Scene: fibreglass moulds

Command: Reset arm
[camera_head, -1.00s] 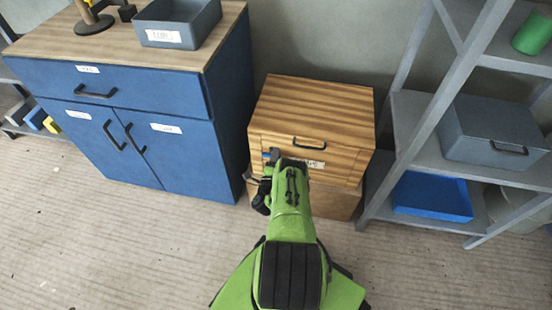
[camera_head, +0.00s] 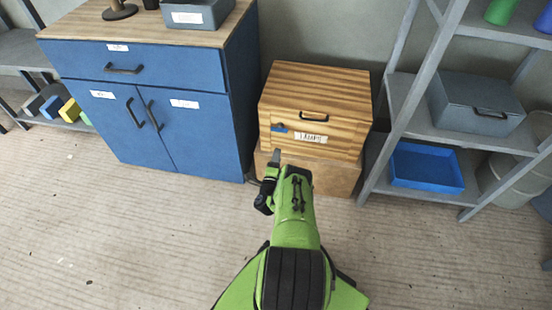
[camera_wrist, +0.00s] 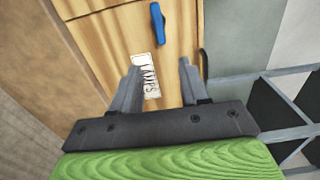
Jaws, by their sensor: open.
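My gripper (camera_wrist: 160,85) is open and empty in the wrist view, its two grey fingers apart in front of a striped wooden box. In the head view my gripper (camera_head: 274,160) is at the end of my green arm, in front of the box's lower front and apart from the label as far as I can tell. The wooden box (camera_head: 318,88) has a black handle, a white label reading "LAMPS" (camera_wrist: 148,72) and a small blue piece (camera_wrist: 157,22) on its front. The lower part of the box front is partly hidden by my arm.
The wooden box rests on a plain wooden block (camera_head: 335,177). A blue cabinet (camera_head: 185,120) stands to the left. A grey shelf rack (camera_head: 408,105) to the right holds a grey bin (camera_head: 478,105) and a blue tray (camera_head: 428,168). The floor at front left is clear.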

